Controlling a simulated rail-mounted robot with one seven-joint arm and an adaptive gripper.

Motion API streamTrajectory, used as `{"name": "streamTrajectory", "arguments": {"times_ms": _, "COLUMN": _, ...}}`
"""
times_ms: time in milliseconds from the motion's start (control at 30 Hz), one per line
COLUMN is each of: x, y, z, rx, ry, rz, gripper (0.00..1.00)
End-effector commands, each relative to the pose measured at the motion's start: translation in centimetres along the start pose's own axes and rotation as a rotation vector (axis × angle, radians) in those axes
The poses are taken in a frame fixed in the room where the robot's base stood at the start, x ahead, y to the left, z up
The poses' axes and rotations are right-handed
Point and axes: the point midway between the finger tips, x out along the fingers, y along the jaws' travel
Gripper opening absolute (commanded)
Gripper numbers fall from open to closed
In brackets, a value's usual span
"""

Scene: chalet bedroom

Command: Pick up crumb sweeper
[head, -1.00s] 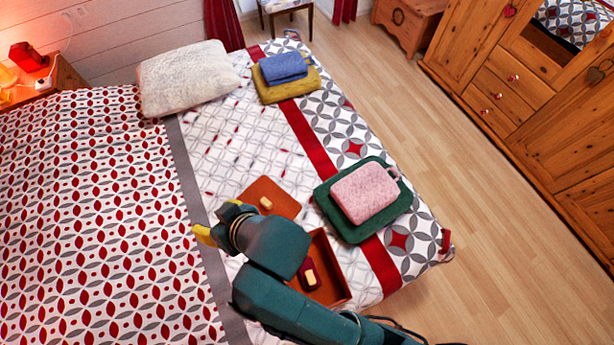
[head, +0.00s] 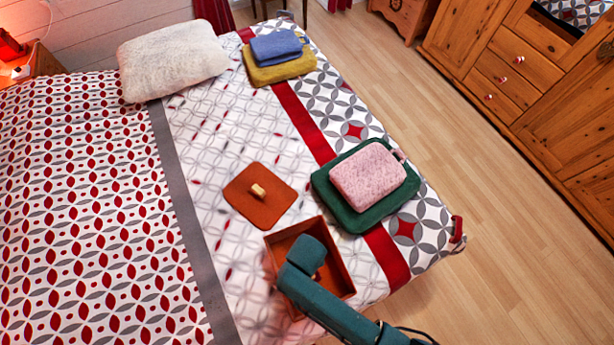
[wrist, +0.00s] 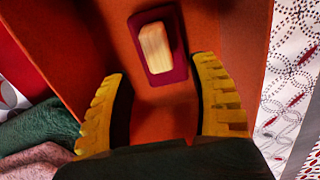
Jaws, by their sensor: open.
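The likely crumb sweeper, a dark red flat base with a pale wooden block handle (wrist: 156,48), lies in the orange open box (wrist: 90,50), in the upper middle of the wrist view. My gripper (wrist: 160,72) has its two yellow ribbed fingers spread wide over the box. The sweeper lies just beyond the fingertips, between their lines, and nothing is between the fingers. In the head view my arm covers much of the box (head: 285,238) and hides the sweeper and the fingers.
An orange square lid (head: 245,205) with a wooden knob lies beside the box on the bed. A green cushion (head: 350,212) with a pink one (head: 370,172) on top sits close to the box's right. Blue and yellow folded pieces (head: 275,46) and a white pillow (head: 175,58) lie farther back.

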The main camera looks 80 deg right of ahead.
Motion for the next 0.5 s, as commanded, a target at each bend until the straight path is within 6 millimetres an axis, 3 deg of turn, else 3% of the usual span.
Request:
{"name": "streamTrajectory", "arguments": {"times_ms": 300, "x": 5.0, "y": 0.0, "z": -0.2, "rx": -0.001, "ry": -0.002, "rz": 0.001, "gripper": 0.61}}
{"name": "streamTrajectory", "arguments": {"times_ms": 500, "x": 5.3, "y": 0.0, "z": -0.2, "rx": -0.001, "ry": 0.0, "rz": 0.0, "gripper": 0.61}}
